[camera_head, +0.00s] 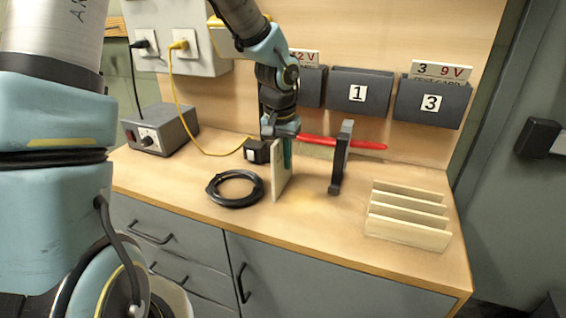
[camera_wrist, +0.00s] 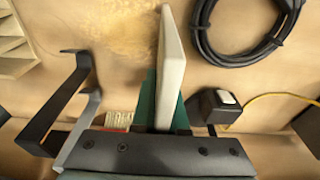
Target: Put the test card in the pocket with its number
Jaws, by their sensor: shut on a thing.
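The test card (camera_head: 280,176) is a thin cream plate held upright on edge just above or on the bench; I cannot tell which. My gripper (camera_head: 287,152) is shut on it, with green fingers on both sides. In the wrist view the card (camera_wrist: 171,65) sticks out edge-on from my gripper (camera_wrist: 160,112); its number is not readable. Grey pockets hang on the back panel: pocket 1 (camera_head: 357,95) looks empty, and pocket 3 (camera_head: 431,104) holds a card marked "3 9V" (camera_head: 440,71). A further pocket (camera_head: 313,90), partly hidden by my arm, holds a card ending "2V" (camera_head: 306,58).
A dark upright bracket (camera_head: 342,160) stands right of the card, with a red bar (camera_head: 355,144) behind it. A slotted wooden rack (camera_head: 408,235) sits at right. A black cable coil (camera_head: 234,189) and a grey knobbed box (camera_head: 160,131) are left. The front middle is clear.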

